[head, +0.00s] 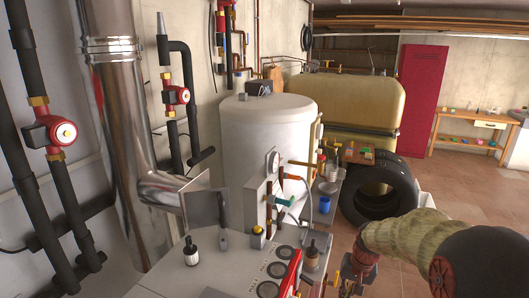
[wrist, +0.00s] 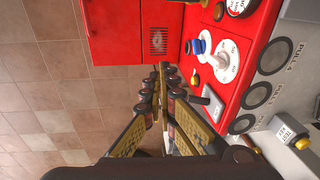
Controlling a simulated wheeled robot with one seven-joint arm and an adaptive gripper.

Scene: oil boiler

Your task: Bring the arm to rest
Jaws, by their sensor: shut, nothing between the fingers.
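My gripper (wrist: 162,72) shows in the wrist view with its fingers together and nothing between them. Its tips point toward the red burner housing (wrist: 118,30) and the red control panel (wrist: 215,60). Whether the tips touch the red surface I cannot tell. In the head view my arm (head: 410,240) comes in from the lower right and bends down beside the boiler's front. The gripper's fingertips are not clear in that view.
The boiler's top panel (head: 215,275) carries dials and a small dropper bottle (head: 191,251). A white tank (head: 265,140) stands behind it. The tiled floor (wrist: 50,90) is open at left in the wrist view.

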